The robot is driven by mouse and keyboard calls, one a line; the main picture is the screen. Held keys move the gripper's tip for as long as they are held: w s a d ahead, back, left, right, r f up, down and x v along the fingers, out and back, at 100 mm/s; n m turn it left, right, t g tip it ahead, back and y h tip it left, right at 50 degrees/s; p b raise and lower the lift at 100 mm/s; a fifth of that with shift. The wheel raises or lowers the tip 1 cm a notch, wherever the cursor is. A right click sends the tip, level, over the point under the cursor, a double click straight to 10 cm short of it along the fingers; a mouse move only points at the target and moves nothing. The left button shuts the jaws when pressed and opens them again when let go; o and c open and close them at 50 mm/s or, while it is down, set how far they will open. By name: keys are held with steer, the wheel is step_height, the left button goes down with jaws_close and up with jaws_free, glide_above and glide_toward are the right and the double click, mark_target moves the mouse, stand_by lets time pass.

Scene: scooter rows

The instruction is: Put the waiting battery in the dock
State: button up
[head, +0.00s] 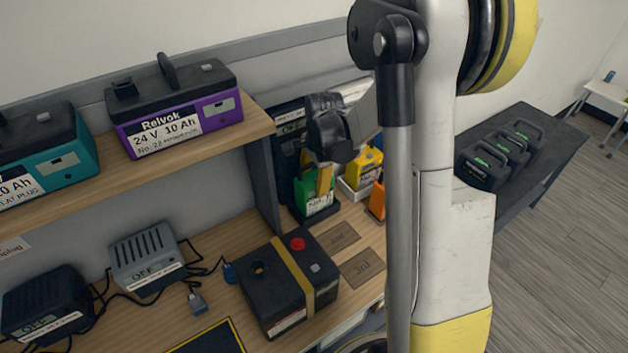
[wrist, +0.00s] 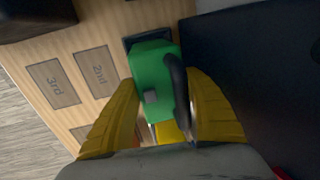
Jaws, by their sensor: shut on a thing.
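My gripper (head: 325,180) is shut on a green battery (head: 314,196) at the back of the bench; the wrist view also shows the green battery (wrist: 150,75) with its dark handle between the yellow fingers. A dark base (head: 318,216) lies under the green battery. It shows as a dark rim (wrist: 134,42) in the wrist view. I cannot tell whether the battery rests fully in it. A plate marked 2nd (head: 337,238) and a plate marked 3rd (head: 363,267) are bare on the bench.
A yellow battery (head: 369,165) in a white holder and an orange thing (head: 377,200) stand close right of the green one. A black strapped battery (head: 282,285) stands in front. Two chargers stand left. A shelf holds a purple battery (head: 178,110) and a teal one (head: 45,160).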

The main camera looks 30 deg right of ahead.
steer(key=shift+f, duration=0.2)
steer(key=o, duration=1.5)
steer(key=shift+r, duration=0.1)
steer(key=r, duration=0.4)
steer(key=s+r, duration=0.1)
steer(key=r, duration=0.2)
steer(key=s+r, duration=0.1)
steer(key=r, duration=0.3)
steer(key=shift+r, duration=0.35)
steer(key=r+p, duration=0.2)
steer(key=r, duration=0.1)
steer(key=s+r+p, duration=0.1)
steer(key=r+p, duration=0.1)
steer(key=r, duration=0.1)
steer(key=r+p, duration=0.3)
steer(key=shift+s, duration=0.15)
